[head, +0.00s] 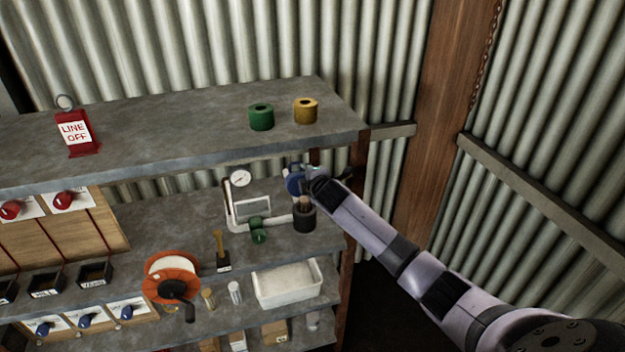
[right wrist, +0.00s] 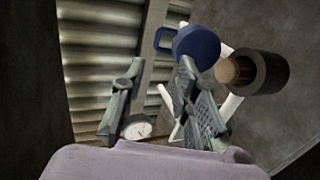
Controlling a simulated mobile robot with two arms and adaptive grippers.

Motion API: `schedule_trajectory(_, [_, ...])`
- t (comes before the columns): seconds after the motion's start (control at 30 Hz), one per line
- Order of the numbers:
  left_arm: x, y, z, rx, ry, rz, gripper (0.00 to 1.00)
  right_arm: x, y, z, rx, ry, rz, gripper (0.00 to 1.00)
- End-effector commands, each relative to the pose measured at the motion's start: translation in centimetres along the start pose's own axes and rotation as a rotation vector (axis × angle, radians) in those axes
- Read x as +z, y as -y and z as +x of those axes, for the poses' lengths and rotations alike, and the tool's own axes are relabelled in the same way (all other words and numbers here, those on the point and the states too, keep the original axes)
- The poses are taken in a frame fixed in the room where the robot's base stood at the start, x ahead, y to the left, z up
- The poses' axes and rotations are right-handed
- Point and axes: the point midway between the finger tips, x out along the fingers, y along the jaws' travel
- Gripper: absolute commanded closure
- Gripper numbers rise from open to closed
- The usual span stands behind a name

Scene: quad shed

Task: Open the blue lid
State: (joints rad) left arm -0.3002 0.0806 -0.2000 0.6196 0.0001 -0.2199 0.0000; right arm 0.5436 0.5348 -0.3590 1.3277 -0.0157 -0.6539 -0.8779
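The blue lid (head: 292,184) is a round blue piece at the right end of the middle shelf, partly hidden by my right gripper (head: 318,178). In the right wrist view the blue lid (right wrist: 199,46) is a disc with a blue loop at its left side. The right gripper (right wrist: 160,72) is open there, its fingers apart with nothing held between them. The lid lies just beyond the right-hand finger, which overlaps its lower edge; I cannot tell whether they touch. A dark open cylinder (right wrist: 262,72) with a tan core stands beside the lid. My left gripper is not in view.
A white pipe frame (head: 229,208) with a gauge (head: 240,177) stands left of the lid. The top shelf (head: 200,130) overhangs close by, carrying a green ring (head: 261,117) and a yellow ring (head: 306,110). A wooden post (head: 447,110) stands right.

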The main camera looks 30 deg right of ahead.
Motion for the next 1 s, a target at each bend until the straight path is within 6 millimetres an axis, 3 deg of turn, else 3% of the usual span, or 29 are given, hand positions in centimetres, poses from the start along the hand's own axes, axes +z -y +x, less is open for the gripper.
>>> schedule_trajectory(0.2, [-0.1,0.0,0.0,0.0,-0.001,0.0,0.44,0.0,0.1,-3.7,0.001,-0.001,-0.002,0.72])
schedule_trajectory(0.4, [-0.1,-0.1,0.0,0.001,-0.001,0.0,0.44,0.0,0.0,-5.6,0.0,0.0,-0.001,0.72])
schedule_trajectory(0.83, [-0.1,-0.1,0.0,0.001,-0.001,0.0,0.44,0.0,0.1,-6.1,-0.002,0.001,0.001,0.75])
schedule_trajectory(0.93, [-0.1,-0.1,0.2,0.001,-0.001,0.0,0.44,0.1,2.3,-5.5,-0.031,0.002,0.028,0.82])
schedule_trajectory(1.0, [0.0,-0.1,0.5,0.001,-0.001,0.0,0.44,0.2,5.9,-4.8,-0.078,0.006,0.073,0.87])
